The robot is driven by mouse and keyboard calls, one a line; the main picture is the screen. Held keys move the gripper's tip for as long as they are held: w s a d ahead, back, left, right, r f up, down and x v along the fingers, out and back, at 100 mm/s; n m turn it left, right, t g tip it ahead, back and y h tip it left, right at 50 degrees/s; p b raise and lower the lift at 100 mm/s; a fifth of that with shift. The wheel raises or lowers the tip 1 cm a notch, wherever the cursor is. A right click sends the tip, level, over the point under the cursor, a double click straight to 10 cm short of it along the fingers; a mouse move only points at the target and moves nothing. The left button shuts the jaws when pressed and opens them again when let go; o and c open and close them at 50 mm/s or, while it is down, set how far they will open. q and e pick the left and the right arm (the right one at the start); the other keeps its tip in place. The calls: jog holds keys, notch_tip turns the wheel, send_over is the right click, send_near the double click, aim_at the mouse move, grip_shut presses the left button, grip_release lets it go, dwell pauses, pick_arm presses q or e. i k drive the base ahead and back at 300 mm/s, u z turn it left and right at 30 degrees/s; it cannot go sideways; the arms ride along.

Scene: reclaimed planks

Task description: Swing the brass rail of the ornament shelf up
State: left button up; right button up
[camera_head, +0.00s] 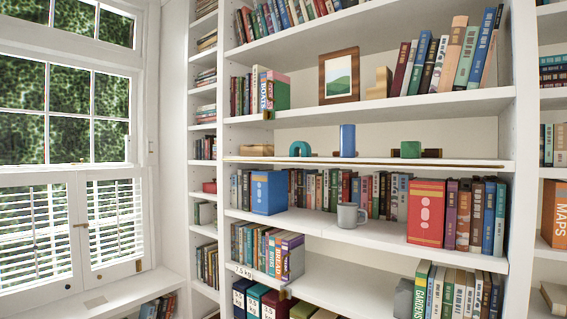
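The ornament shelf (280,160) is a white shelf in the middle of the tall bookcase. The brass rail (455,166) is a thin golden bar running along the shelf's front edge, low and close to the board. Behind it stand a tan block (256,150), a teal arch (300,148), a tall blue ornament (347,138) and a green block (410,149), some with brown wooden parts. The rail's end fixings are too small to make out. Neither of my grippers is in view.
The shelf above holds books, a framed picture (339,75) and a tan stepped block (379,83). The shelf below holds books, a grey mug (350,215) and a red box (426,212). A shuttered window (65,150) is at left. The space before the shelves is clear.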

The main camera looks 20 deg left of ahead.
aim_at(320, 162)
jog(key=u, duration=0.7)
jog(key=i, duration=1.3)
jog(key=z, duration=1.6)
